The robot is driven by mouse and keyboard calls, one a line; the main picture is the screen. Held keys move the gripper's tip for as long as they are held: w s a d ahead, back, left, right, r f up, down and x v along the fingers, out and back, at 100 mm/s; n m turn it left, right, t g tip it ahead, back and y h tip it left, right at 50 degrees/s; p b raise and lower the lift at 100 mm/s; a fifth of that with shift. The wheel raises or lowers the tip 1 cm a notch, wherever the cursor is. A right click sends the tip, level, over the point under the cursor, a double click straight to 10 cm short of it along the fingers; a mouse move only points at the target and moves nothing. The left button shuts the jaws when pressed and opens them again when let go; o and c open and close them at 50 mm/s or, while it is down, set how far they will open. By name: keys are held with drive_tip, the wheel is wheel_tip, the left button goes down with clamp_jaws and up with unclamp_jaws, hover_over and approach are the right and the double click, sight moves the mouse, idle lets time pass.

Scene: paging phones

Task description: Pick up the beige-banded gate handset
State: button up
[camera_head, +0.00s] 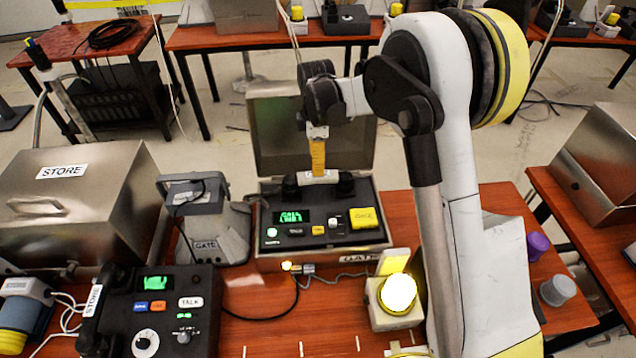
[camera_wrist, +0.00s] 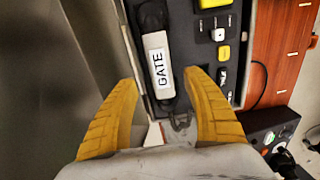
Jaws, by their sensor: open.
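The beige-banded gate handset (camera_head: 318,179) lies across the back of the dark panel in an open metal case (camera_head: 262,258). In the wrist view the handset (camera_wrist: 157,62) has black ends and a pale band with a "GATE" label. My gripper (camera_head: 318,157) is just above the handset's middle in the head view, partly covering it. In the wrist view the two yellow fingers of my gripper (camera_wrist: 160,82) are apart, one toward each side of the handset's lower end. Nothing is held between them. Whether the fingers touch the handset I cannot tell.
The case lid (camera_head: 280,125) stands up behind my gripper. A black phone unit (camera_head: 165,310) with a "STORE" handset is at front left. A grey "GATE" device (camera_head: 225,246) stands left of the case. A lit yellow lamp (camera_head: 398,292) is at front right. A metal "STORE" box (camera_head: 80,205) is far left.

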sight(318, 178)
drive_tip(key=f+b, duration=0.3)
drive_tip(key=f, duration=0.4)
drive_tip(key=shift+d+f, duration=0.2)
drive_tip(key=shift+r, duration=0.1)
clamp_jaws()
